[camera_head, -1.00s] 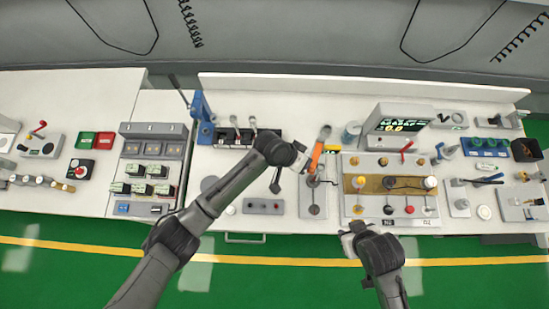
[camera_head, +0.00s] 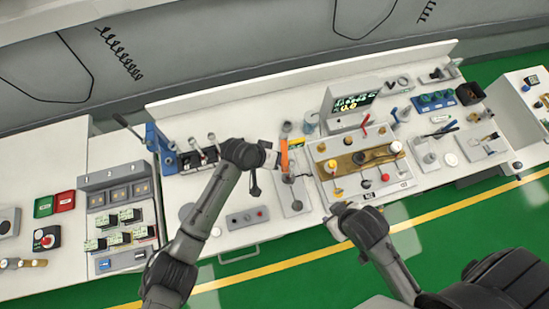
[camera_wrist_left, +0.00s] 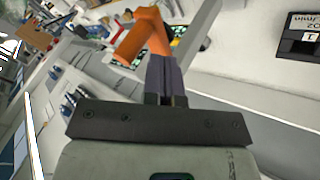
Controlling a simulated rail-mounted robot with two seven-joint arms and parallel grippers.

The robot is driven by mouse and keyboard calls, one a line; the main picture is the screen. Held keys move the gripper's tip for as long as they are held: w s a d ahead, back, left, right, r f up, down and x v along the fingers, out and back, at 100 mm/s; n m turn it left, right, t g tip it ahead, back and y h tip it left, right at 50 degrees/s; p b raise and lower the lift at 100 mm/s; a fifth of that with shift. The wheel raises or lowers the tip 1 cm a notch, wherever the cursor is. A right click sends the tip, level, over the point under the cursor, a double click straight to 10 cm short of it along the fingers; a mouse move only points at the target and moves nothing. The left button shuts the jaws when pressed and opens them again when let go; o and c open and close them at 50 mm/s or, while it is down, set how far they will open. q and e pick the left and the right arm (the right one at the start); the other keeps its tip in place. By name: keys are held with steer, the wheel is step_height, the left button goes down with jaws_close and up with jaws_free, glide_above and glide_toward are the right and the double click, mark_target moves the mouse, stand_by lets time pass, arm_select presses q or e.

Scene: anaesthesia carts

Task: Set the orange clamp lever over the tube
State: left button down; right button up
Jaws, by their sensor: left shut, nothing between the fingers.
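The orange clamp lever (camera_head: 284,155) stands roughly upright over a grey base plate (camera_head: 293,201) near the middle of the cart. My left gripper (camera_head: 277,160) is beside the lever, on its left, with its fingers shut and empty. In the left wrist view the orange lever (camera_wrist_left: 146,36) shows just beyond the shut fingertips (camera_wrist_left: 163,66); whether they touch it I cannot tell. The tube cannot be made out clearly. My right gripper (camera_head: 338,210) is low, near the cart's front edge, and too small to tell open or shut.
A panel with a brass plate (camera_head: 343,164) and several knobs stands right of the clamp, with a display box (camera_head: 348,104) behind it. A grey switch box (camera_head: 247,217) lies front left. A blue stand (camera_head: 161,149) is at the left end.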

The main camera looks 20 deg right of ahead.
arm_select(q)
steer(key=w+a+r, duration=0.2)
steer(key=a+r, duration=0.6)
steer(key=a, duration=0.1)
steer(key=shift+w+b, duration=0.3)
steer(key=shift+b, duration=0.1)
steer(key=shift+a, duration=0.1)
stand_by(0.5)
